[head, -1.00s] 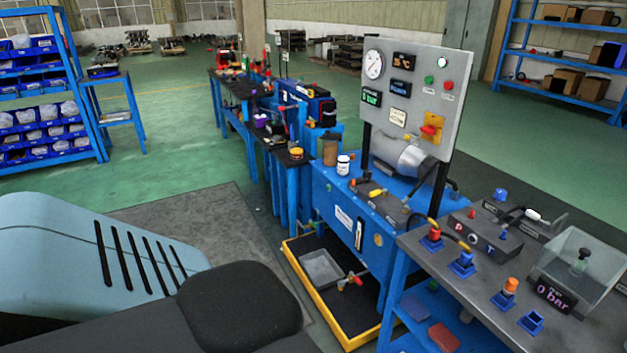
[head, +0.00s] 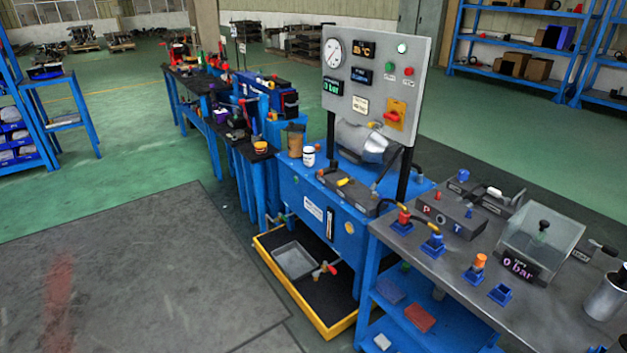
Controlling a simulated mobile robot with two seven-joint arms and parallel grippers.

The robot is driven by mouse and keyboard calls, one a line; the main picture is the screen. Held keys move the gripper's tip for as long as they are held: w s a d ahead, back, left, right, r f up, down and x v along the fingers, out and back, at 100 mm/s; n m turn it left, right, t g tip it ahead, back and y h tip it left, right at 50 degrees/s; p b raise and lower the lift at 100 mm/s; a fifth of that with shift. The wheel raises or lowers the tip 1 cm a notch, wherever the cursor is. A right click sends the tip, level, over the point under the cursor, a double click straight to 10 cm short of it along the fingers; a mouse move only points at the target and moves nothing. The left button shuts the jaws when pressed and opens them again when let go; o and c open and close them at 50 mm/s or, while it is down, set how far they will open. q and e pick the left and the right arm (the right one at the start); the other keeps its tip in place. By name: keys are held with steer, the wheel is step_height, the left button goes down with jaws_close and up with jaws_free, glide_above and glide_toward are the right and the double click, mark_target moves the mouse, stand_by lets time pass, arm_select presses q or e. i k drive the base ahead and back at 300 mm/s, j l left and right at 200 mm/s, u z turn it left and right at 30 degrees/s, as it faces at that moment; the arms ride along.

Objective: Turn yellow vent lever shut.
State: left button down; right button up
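A blue hydraulic unit (head: 318,222) stands in the middle of the head view with a grey upright gauge panel (head: 412,62) above it. A dark manifold block (head: 355,196) lies on top of the unit. A small yellow handle (head: 345,182) shows on this block, with a red one (head: 322,172) near its left end. The yellow handle is too small to tell its exact turn, or whether it is the vent lever. Neither of my grippers is in view.
A grey-topped bench (head: 450,245) stands at the right, carrying a clear box (head: 540,240) with a "0 bar" display. A yellow-edged drip tray (head: 295,290) lies on the floor before the unit. The floor at lower left is clear.

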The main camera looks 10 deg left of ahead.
mark_target(345, 182)
steer(key=i+j+z, duration=0.3)
steer(key=i, duration=0.35)
steer(key=i+j+z, duration=0.35)
steer(key=i, duration=0.3)
steer(key=i+j+z, duration=0.3)
steer(key=i, duration=0.3)
steer(key=j, duration=0.1)
